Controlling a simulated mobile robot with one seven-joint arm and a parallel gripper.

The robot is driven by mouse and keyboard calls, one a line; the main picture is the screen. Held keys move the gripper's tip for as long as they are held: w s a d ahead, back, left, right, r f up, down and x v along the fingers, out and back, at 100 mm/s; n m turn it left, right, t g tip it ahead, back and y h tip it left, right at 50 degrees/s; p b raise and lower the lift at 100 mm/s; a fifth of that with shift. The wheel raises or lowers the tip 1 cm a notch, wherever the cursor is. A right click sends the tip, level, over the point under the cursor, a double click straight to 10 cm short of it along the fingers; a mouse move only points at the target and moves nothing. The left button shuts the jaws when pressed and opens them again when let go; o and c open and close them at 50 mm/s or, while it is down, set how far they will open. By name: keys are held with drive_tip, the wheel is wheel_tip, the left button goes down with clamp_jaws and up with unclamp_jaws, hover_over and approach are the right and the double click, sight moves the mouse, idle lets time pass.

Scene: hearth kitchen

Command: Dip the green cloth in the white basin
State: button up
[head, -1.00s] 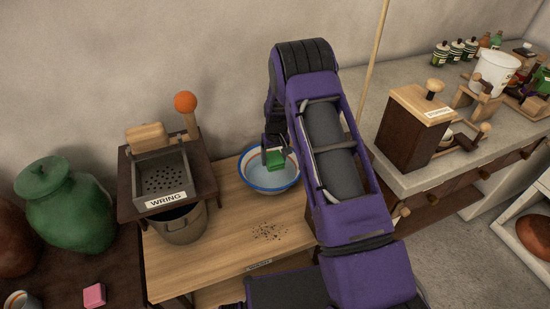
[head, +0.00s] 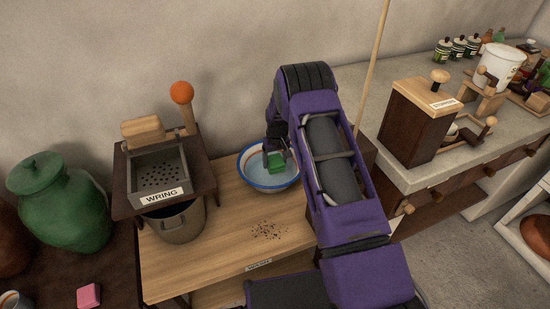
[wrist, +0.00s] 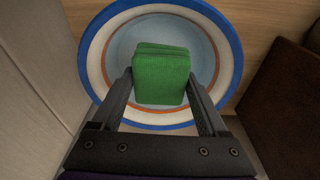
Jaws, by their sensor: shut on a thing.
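The green cloth (head: 276,161) is a small folded block. My gripper (head: 275,153) is shut on it, and the two fingers flank the cloth (wrist: 161,78) in the wrist view. The white basin (head: 251,182) has a blue rim and an orange band, and holds pale bluish water. It stands on the wooden table against the wall. The cloth is over the middle of the basin (wrist: 93,60); I cannot tell whether it touches the water. My arm hides part of the table right of the basin.
A wringer stand marked WRING (head: 160,165), with an orange-knobbed lever (head: 182,93), stands left of the basin above a metal pot (head: 176,222). Dark crumbs (head: 269,231) lie on the table in front. A dark box (head: 420,120) stands on the counter at right.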

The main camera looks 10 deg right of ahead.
sight(275, 159)
drive_tip(key=shift+f, duration=3.6)
drive_tip(key=shift+f, duration=0.15)
drive_tip(key=shift+f, duration=0.45)
drive_tip(key=shift+r, duration=0.1)
drive_tip(key=shift+r+p, duration=2.35)
drive_tip(key=shift+r, duration=3.7)
